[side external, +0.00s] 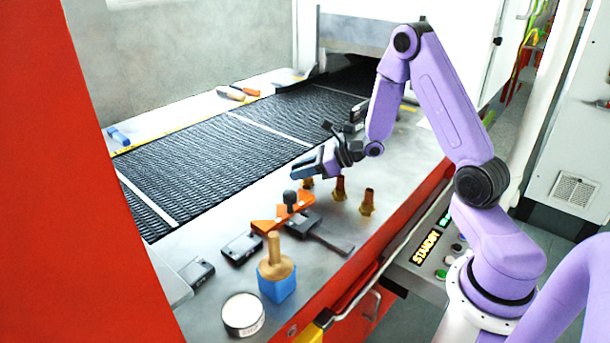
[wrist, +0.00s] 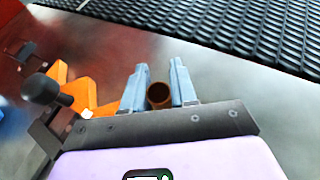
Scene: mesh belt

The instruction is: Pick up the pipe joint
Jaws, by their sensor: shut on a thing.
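My gripper (side external: 306,169) is low over the metal ledge beside the belt, with its blue-grey fingers pointing left and down. In the wrist view, my gripper (wrist: 159,88) is shut on a brown, hollow-ended pipe joint (wrist: 159,95), whose round open top shows between the two fingers. In the side view this pipe joint (side external: 308,184) shows just below the fingers, mostly hidden by them. I cannot tell whether its base touches the ledge. Two similar brass-brown pipe joints, a middle one (side external: 340,189) and a right one (side external: 367,203), stand upright to the right.
An orange tool with a black knob (side external: 268,223) lies close left of the fingers, and shows in the wrist view (wrist: 85,92). A blue block with a wooden-handled piece (side external: 277,286), a round tin (side external: 243,317) and dark boxes are nearer. The black mesh belt (side external: 230,140) lies behind.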

